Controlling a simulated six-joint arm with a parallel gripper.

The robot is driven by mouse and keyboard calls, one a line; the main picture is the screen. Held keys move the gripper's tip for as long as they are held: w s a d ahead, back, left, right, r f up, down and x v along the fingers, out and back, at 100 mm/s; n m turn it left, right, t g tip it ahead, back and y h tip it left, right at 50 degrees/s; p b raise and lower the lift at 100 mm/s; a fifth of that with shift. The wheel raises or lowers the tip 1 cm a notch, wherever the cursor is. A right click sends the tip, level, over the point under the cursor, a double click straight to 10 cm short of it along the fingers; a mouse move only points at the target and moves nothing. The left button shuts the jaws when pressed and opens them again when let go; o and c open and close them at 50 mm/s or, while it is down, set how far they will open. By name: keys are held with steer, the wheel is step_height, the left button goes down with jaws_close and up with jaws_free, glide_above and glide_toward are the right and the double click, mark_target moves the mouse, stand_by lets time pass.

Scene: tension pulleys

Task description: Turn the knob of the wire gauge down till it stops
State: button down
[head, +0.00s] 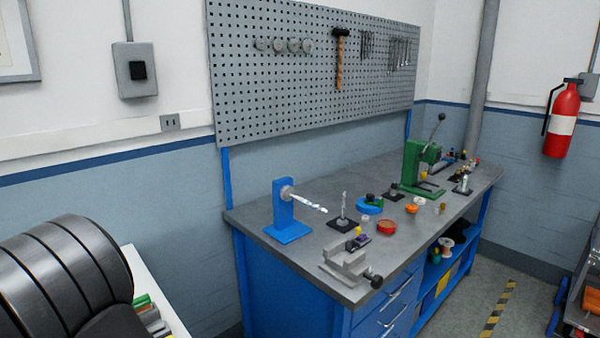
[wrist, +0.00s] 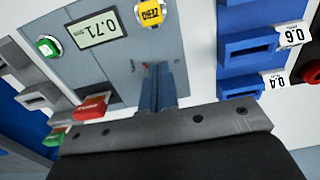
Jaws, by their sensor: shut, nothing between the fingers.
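The wire gauge shows in the wrist view as a blue-grey panel (wrist: 168,35). Its display (wrist: 97,29) appears upside down and seems to read 0.71. A green button (wrist: 47,47) is to the left of the display and a yellow ZERO button (wrist: 151,13) to its right. My gripper (wrist: 163,72) is shut and empty, its two fingers together over the lower part of the panel. A small reddish bit shows beside the fingertips; I cannot tell what it is. I cannot make out the knob. The head view shows neither my gripper nor the gauge.
Blue slotted holders labelled 0.6 (wrist: 250,45) and 0.4 (wrist: 240,84) stand right of the fingers. A red block (wrist: 91,107) is close on the left. In the head view, a workbench (head: 262,240) carries a blue stand (head: 286,215), a vise (head: 346,262) and a green press (head: 416,170).

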stand_by(0.4)
steer(key=shift+s+d+r, duration=0.1)
steer(key=shift+s, duration=0.2)
step_height(320, 180, up, 6)
steer(key=shift+f, duration=0.1)
stand_by(0.3)
steer(key=shift+w+d+f, duration=0.25)
steer(key=shift+w+f, duration=0.1)
steer(key=shift+f, duration=0.65)
steer(key=shift+w+d+f, duration=0.3)
steer(key=shift+w+f, duration=0.05)
steer(key=shift+f, duration=0.65)
steer(key=shift+w+d+f, duration=0.25)
steer(key=shift+w+f, duration=0.1)
steer(key=shift+f, duration=0.65)
steer(key=shift+w+a, duration=0.1)
steer(key=shift+a, duration=0.05)
